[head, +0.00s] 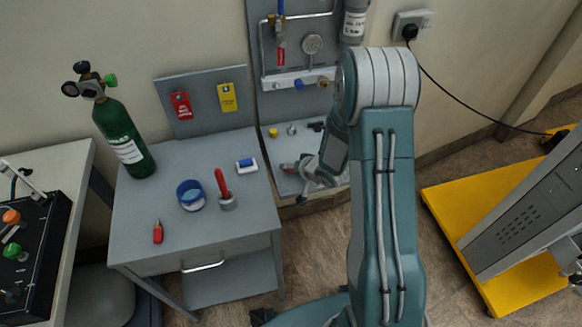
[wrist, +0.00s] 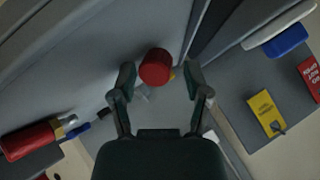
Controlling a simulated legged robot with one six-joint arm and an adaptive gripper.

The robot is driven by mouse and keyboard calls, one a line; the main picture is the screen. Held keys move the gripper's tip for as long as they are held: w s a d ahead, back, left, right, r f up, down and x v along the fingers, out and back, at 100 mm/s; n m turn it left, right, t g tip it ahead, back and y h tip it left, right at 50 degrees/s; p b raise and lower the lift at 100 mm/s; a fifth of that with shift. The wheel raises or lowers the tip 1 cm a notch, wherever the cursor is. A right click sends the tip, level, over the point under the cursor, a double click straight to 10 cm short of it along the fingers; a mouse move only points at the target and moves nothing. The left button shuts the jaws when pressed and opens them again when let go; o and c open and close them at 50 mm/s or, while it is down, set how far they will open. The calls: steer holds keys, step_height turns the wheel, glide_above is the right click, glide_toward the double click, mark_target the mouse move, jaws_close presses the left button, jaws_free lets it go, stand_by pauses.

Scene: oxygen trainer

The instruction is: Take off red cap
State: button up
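The red cap (wrist: 155,67) shows in the wrist view as a round red end, framed between the fingertips of my gripper (wrist: 160,84). The two fingers are spread apart, with gaps visible on both sides of the cap. I cannot tell whether the fingertips are level with it in depth. In the head view my gripper (head: 306,176) is low over the grey ledge at the foot of the wall panel. A small reddish piece (head: 287,166) shows just left of it, perhaps the cap; my gripper partly hides that area.
The wall panel (head: 262,95) with pipes and a gauge (head: 312,44) rises behind the ledge. A yellow platform (head: 455,215) stands right.

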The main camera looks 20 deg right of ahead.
steer(key=shift+s, duration=0.1)
stand_by(0.3)
steer(key=v, duration=1.1)
steer(key=shift+s+d+r, duration=0.2)
steer(key=shift+r, duration=0.05)
steer(key=s+d+r+h, duration=0.2)
steer(key=r+h, duration=0.2)
steer(key=r, duration=0.4)
steer(key=s+d+r+h, duration=0.1)
steer(key=r+h, duration=0.2)
steer(key=r, duration=0.5)
steer(key=s+a+r+n+g+y, duration=0.1)
steer(key=s+a+r, duration=0.3)
steer(key=s, duration=0.4)
steer(key=s+a+r+n+g+y, duration=0.1)
steer(key=s+a+r+g, duration=0.1)
steer(key=s, duration=0.7)
steer(key=shift+s+a+r+n, duration=0.25)
steer(key=shift+a+r+n, duration=0.15)
steer(key=shift+a+r, duration=0.55)
